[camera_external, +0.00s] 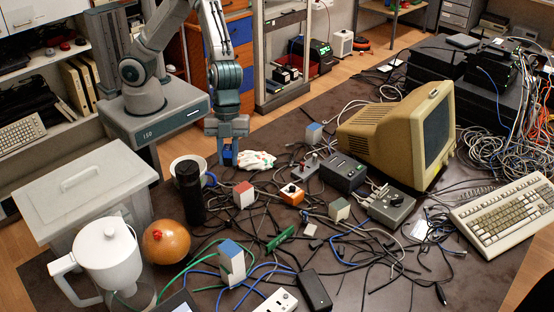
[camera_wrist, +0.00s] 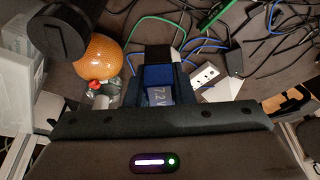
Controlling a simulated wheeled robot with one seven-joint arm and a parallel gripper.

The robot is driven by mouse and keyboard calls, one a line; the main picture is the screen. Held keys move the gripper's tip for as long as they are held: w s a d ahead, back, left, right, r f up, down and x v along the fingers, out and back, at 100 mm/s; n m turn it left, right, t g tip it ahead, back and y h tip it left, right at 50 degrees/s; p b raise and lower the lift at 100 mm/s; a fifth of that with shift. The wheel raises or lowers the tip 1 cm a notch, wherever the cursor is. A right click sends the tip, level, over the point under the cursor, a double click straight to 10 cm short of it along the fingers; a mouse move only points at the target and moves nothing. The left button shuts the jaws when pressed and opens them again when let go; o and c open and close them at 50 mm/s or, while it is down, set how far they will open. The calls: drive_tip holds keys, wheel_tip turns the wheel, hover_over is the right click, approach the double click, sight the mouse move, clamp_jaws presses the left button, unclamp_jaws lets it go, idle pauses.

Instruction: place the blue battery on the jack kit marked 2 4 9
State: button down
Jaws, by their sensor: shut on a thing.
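My gripper (camera_external: 227,148) points down over the far left part of the dark table, beyond the black cylinder. It is shut on a blue battery (camera_external: 229,157). The wrist view shows the battery (camera_wrist: 158,75) between the two dark fingers, with a pale "7.2V" label facing the camera. Small pale boxes with coloured tops stand on the table: a blue-topped one (camera_external: 231,264) in front, a red-topped one (camera_external: 243,195) and a pale green one (camera_external: 340,209) in the middle, and another blue-topped one (camera_external: 314,133) farther back. I cannot read 2 4 9 on any of them.
White gloves (camera_external: 257,160), a white mug (camera_external: 186,167) and a black cylinder (camera_external: 188,191) are near my gripper. An orange ball (camera_external: 166,243) and white jug (camera_external: 108,258) stand front left. Cables tangle across the middle. A beige monitor (camera_external: 393,135) and keyboard (camera_external: 505,215) fill the right.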

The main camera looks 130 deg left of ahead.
drive_tip(key=w+a+f+n+t+y+b, duration=0.15)
drive_tip(key=w+a+n+b, duration=0.4)
drive_tip(key=w+a, duration=0.55)
drive_tip(key=w+a+r+n+y+b, duration=0.1)
drive_tip(key=w+a+r+n+b, duration=0.25)
drive_tip(key=w+r, duration=0.3)
drive_tip(key=p, duration=0.4)
hover_over(344, 206)
drive_tip(key=s, duration=0.1)
drive_tip(key=shift+n, duration=0.4)
wheel_tip(344, 206, down, 19)
drive_tip(key=shift+a+r, duration=0.1)
drive_tip(key=shift+r, duration=0.05)
drive_tip(key=shift+f, duration=2.2)
drive_tip(key=c, duration=1.3)
unclamp_jaws()
drive_tip(key=shift+p, duration=0.3)
drive_tip(key=shift+o, duration=0.2)
drive_tip(key=shift+r, duration=0.1)
